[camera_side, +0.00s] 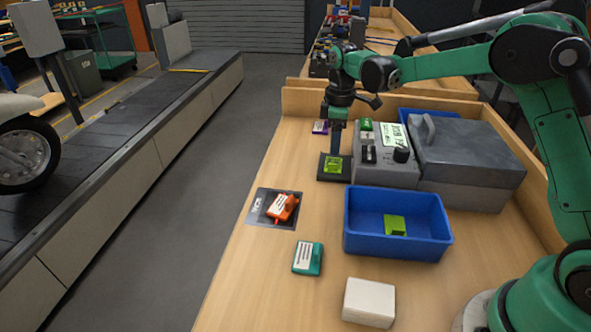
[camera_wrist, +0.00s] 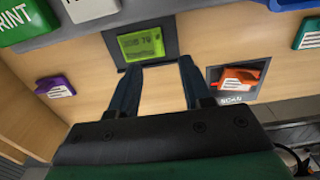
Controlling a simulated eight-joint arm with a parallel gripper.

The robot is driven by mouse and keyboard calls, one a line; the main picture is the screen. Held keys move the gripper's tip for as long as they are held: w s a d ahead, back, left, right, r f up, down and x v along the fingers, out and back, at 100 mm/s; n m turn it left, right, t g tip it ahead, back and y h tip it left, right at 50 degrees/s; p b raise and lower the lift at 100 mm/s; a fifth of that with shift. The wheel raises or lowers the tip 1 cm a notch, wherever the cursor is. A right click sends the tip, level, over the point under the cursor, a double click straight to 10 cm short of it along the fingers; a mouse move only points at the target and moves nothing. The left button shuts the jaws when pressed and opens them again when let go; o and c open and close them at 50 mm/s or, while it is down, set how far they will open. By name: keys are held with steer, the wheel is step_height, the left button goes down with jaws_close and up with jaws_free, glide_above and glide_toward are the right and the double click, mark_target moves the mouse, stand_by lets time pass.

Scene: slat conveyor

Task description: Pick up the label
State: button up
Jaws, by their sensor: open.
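A yellow-green label (camera_side: 333,165) with dark print lies on a small dark pad (camera_side: 322,176) beside the grey printer unit (camera_side: 382,172). In the wrist view the label (camera_wrist: 141,45) sits just beyond the fingertips, a little left of centre, on the pad. My gripper (camera_side: 336,150) is above the pad, pointing down, and looks close over the label in the side view. In the wrist view my gripper (camera_wrist: 158,65) has its two fingers apart with nothing between them but bare wood. The label does not appear to be between the fingers.
An orange device (camera_side: 282,207) lies on a dark SCAN mat (camera_side: 258,217). A blue bin (camera_side: 397,250) holds a green block (camera_side: 395,225). A teal item (camera_side: 308,258), a white box (camera_side: 369,302) and a purple item (camera_side: 320,127) stand on the wooden bench. A conveyor (camera_side: 150,120) runs left.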

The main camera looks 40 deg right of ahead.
mark_target(334, 161)
step_height(334, 161, down, 6)
steer(key=shift+r, duration=0.1)
steer(key=shift+c, duration=0.2)
jaws_close()
